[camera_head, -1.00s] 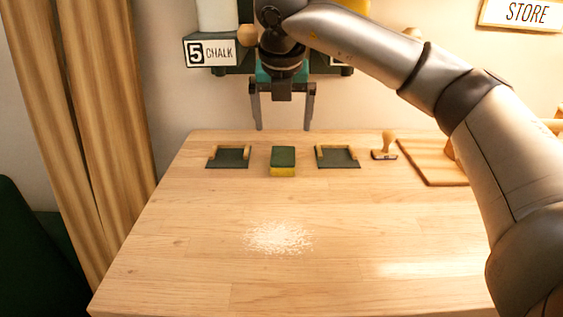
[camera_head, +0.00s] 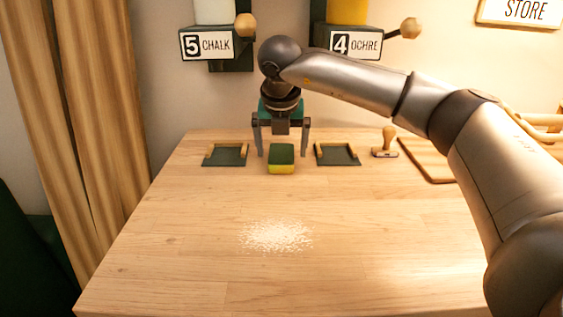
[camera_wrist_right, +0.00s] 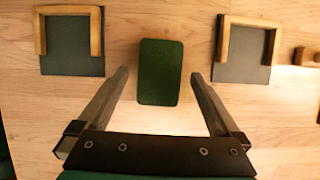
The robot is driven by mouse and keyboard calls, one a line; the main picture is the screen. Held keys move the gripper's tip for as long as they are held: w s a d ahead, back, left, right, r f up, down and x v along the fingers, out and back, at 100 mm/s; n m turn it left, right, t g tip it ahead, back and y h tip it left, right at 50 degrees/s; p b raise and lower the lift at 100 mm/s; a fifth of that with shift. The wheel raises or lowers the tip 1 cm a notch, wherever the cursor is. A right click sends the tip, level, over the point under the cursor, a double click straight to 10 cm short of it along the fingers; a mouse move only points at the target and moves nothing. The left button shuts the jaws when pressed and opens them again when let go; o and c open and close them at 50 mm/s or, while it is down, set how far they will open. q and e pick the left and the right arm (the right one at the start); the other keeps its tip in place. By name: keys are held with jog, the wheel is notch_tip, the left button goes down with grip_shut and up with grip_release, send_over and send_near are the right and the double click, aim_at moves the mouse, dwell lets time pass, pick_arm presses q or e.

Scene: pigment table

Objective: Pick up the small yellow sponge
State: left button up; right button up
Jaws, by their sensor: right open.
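The small sponge (camera_head: 281,160) has a dark green top and a yellow lower part. It lies on the wooden table between two dark mats. My right gripper (camera_head: 282,153) is open and points down, with its fingers close to the sponge on the left and right in the head view. In the right wrist view the sponge (camera_wrist_right: 160,72) shows its green top, centred ahead of the open, empty fingers (camera_wrist_right: 160,80). I cannot tell whether the fingertips are down to its height. My left gripper is not in view.
Dark mats with wooden rims stand left (camera_head: 226,155) and right (camera_head: 338,155) of the sponge. A wooden stamp (camera_head: 386,144) and a board (camera_head: 428,160) are farther right. White powder (camera_head: 276,236) lies on the otherwise clear front table (camera_head: 180,250). Chalk (camera_head: 206,44) and ochre (camera_head: 356,41) dispensers hang behind.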

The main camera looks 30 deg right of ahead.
jog(key=shift+w+d+f, duration=0.15)
jog(key=shift+w+f, duration=0.05)
jog(key=shift+f, duration=0.45)
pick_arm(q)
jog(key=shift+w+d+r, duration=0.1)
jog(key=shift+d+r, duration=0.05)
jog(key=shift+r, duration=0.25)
pick_arm(e)
jog(key=c, duration=1.3)
jog(key=shift+c, duration=0.2)
jog(key=shift+r, duration=0.15)
